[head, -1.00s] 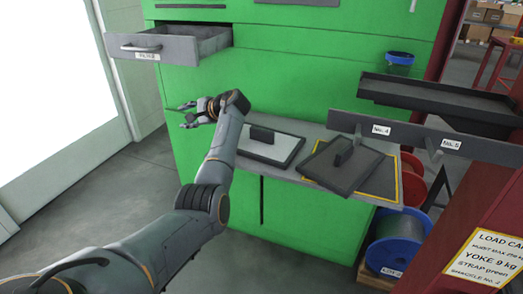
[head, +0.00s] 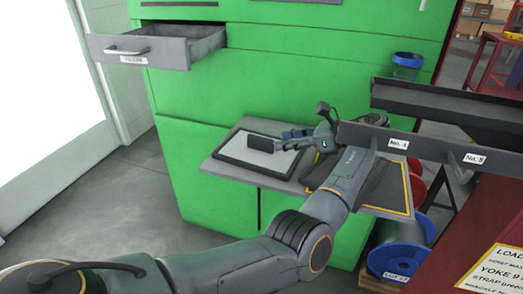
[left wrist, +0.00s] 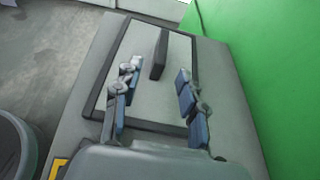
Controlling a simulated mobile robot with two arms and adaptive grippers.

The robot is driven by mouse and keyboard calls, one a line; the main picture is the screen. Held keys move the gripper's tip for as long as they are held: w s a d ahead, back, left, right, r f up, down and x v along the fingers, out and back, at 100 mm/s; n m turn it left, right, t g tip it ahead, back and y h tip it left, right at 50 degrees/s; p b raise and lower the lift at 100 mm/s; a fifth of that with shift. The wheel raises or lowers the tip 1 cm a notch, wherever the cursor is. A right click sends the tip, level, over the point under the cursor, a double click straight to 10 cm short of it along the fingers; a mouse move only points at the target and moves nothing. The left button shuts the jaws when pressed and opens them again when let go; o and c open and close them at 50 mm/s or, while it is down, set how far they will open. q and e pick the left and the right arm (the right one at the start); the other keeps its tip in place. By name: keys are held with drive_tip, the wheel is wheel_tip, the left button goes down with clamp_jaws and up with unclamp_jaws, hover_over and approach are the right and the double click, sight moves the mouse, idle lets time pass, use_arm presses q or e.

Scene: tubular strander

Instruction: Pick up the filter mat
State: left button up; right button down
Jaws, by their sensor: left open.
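A pale flat mat in a dark frame (head: 243,159), which looks like the filter mat, lies on the grey shelf (head: 228,181) of the green cabinet. A dark upright grip (head: 264,143) stands on it. The mat (left wrist: 143,86) and its grip (left wrist: 159,54) also show in the left wrist view. My left gripper (head: 287,142) is open and empty over the mat's right part. In the left wrist view its fingertips (left wrist: 156,76) are spread either side of the grip's line, with the grip just ahead. Contact cannot be told. My right gripper is not in view.
A dark panel on the yellow-edged right part of the shelf (head: 409,190) is mostly hidden by my left arm. A dark rail with hooks (head: 430,147) stands close to that arm. An open drawer (head: 160,45) juts out at upper left. A blue spool (head: 400,247) sits below right.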

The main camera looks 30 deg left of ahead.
sight(248, 143)
use_arm(q)
drive_tip(key=x, duration=0.9)
drive_tip(key=shift+r+b, duration=0.1)
drive_tip(key=shift+b, duration=0.3)
clamp_jaws()
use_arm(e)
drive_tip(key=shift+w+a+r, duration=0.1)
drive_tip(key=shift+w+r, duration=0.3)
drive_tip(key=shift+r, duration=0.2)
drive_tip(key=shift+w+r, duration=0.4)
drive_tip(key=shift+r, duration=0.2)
